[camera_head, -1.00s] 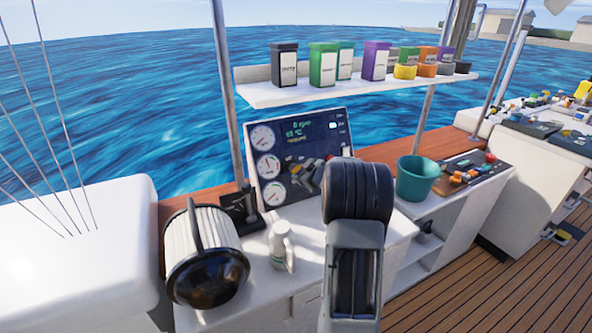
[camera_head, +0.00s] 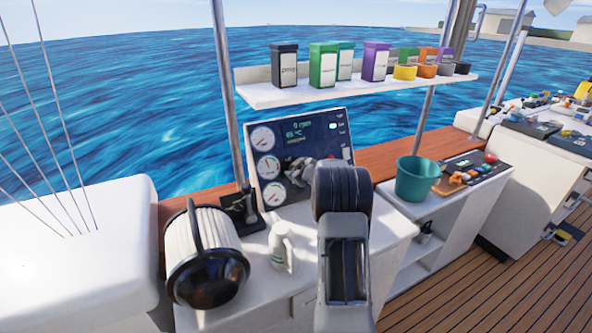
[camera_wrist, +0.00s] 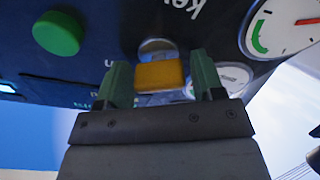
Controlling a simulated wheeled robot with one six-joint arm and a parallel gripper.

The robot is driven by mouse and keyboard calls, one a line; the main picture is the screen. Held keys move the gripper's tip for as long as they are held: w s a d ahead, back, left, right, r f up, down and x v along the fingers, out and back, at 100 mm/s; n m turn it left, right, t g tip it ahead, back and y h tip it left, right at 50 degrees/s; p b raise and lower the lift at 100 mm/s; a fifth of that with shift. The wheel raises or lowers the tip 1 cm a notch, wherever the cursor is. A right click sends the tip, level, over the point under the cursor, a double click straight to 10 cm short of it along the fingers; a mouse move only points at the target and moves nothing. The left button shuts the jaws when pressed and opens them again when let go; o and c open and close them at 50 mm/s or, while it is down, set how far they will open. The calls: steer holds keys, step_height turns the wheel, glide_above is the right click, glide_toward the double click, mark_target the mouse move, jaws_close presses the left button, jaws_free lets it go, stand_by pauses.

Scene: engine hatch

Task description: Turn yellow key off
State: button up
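The yellow key (camera_wrist: 160,76) sits in a round lock on the dark instrument panel (camera_head: 318,140). The wrist view shows it upside down, with its flat yellow head squarely between my two green fingertips. In the head view my gripper (camera_head: 297,172) is at the lower middle of the panel, and my arm hides the key and part of the panel.
A green button (camera_wrist: 57,33) and a gauge (camera_wrist: 291,22) are close to the key. A white bottle (camera_head: 280,246) and a black lever (camera_head: 240,208) stand left of my arm. A teal bucket (camera_head: 416,180) stands to the right. A shelf (camera_head: 262,97) with containers runs above.

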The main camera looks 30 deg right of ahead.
steer(key=c, duration=0.7)
steer(key=n, duration=0.6)
steer(key=shift+y, duration=0.4)
steer(key=n+g, duration=0.1)
steer(key=n, duration=0.5)
steer(key=shift+a+f, duration=0.1)
steer(key=shift+f, duration=0.05)
steer(key=shift+s+n, duration=0.1)
steer(key=shift+n, duration=0.2)
steer(key=o, duration=0.9)
steer(key=shift+o, duration=0.2)
